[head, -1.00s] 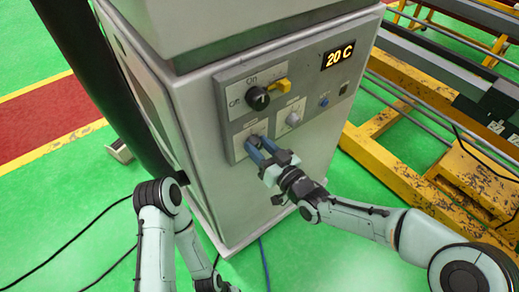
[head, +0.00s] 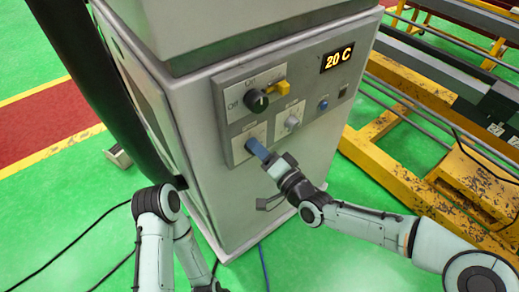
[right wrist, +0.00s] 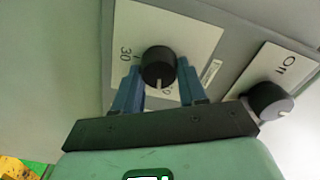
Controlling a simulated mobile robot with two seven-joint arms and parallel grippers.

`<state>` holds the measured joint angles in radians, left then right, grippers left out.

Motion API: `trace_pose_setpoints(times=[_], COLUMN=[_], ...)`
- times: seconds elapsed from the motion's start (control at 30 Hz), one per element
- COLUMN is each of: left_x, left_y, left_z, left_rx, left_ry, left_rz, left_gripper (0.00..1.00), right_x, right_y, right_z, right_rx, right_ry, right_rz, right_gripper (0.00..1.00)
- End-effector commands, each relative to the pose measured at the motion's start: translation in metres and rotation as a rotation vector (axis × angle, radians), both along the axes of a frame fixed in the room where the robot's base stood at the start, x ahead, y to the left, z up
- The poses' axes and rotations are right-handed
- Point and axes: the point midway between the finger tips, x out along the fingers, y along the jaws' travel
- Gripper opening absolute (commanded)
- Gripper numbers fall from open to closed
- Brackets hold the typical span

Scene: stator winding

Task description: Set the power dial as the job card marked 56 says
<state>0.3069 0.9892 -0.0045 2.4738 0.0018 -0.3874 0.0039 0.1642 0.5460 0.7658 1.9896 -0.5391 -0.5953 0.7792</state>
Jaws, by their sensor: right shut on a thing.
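A black dial (right wrist: 158,66) sits on a pale scale plate (right wrist: 190,28) in the right wrist view. Its white pointer line points down in that picture. The scale shows "30" on the left and a partly covered number at lower right. My right gripper (right wrist: 157,84) is shut on this dial, one blue finger on each side. In the head view the right gripper (head: 258,150) meets the lower-left plate of the cabinet panel (head: 228,142) and mostly hides the dial. The display (head: 338,59) reads 20 C. No job card is readable. My left gripper is not in view.
Above is an Off/On switch (head: 257,101) with a yellow handle (head: 278,88). A blue button (head: 323,103) is to the right. Yellow rails (head: 385,165) stand right of the cabinet.

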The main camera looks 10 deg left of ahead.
Motion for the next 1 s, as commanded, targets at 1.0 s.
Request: trace_pose_setpoints(times=[1.0], left_x=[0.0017], left_y=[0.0], left_z=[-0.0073], left_rx=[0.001], left_ry=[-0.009], left_rz=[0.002], left_gripper=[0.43], right_x=[-0.0003], right_y=[0.0], right_z=[-0.005], right_rx=[0.598], right_ry=[0.765], right_rz=[0.002], right_gripper=[0.11])
